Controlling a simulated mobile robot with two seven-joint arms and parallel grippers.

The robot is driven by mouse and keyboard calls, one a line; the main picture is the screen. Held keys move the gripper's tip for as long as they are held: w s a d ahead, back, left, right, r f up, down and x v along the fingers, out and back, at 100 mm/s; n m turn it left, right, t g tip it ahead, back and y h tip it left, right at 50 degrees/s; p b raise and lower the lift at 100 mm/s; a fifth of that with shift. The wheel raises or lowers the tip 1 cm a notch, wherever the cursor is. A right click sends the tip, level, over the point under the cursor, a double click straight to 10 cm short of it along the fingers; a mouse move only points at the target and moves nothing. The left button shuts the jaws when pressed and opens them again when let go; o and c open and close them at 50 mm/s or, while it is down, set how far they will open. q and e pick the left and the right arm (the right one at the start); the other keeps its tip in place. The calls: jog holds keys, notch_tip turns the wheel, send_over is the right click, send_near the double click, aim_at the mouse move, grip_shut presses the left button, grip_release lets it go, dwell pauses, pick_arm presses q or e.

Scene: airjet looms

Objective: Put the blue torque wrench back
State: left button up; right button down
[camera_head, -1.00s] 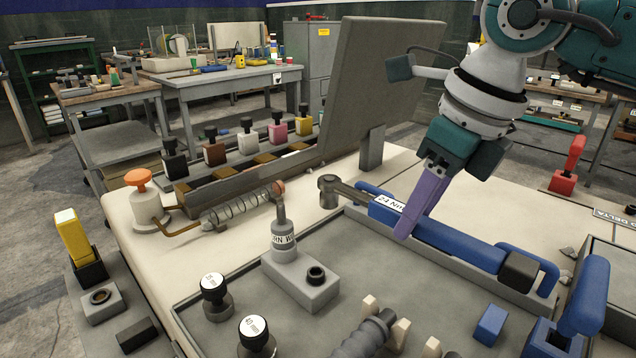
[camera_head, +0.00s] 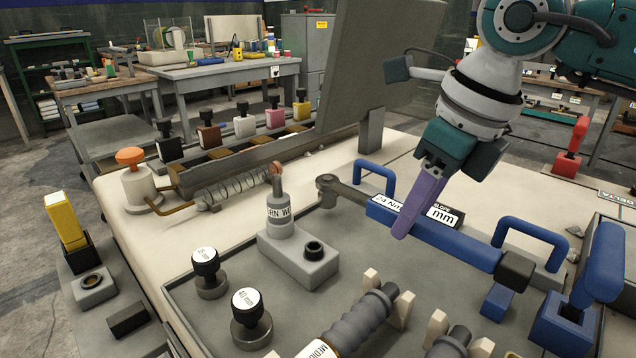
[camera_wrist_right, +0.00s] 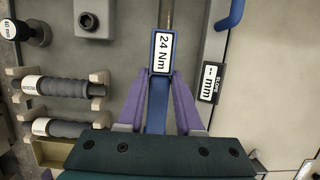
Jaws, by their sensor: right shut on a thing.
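The blue torque wrench (camera_head: 462,244) has a grey ratchet head at its left end, a "24 Nm" label and a dark knob at its right end. My right gripper (camera_head: 408,222) is shut on its blue body, with purple fingers around it. In the right wrist view the wrench (camera_wrist_right: 156,115) runs between the two fingertips (camera_wrist_right: 160,78), its shaft pointing away. It appears above the grey tray (camera_head: 370,245); the exact gap is unclear. My left gripper is not in view.
A slope gauge (camera_head: 446,216) with blue loop handles lies just behind the wrench. A grey block with a peg (camera_head: 298,258), black-knobbed plugs (camera_head: 251,318) and grey rollers on wooden cradles (camera_head: 358,326) stand in front. A tall grey panel (camera_head: 380,70) rises behind.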

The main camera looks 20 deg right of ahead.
jog(key=shift+f+b, duration=0.85)
jog(key=shift+f, duration=0.1)
grip_release()
dwell(0.6)
jog(key=shift+r, duration=0.1)
jog(key=shift+s+d+r+p, duration=0.1)
jog(key=shift+s+r+p, duration=0.05)
jog(key=shift+r+p, duration=0.6)
jog(key=shift+p+v, duration=1.8)
jog(key=shift+v, duration=0.35)
jog(key=shift+s, duration=0.1)
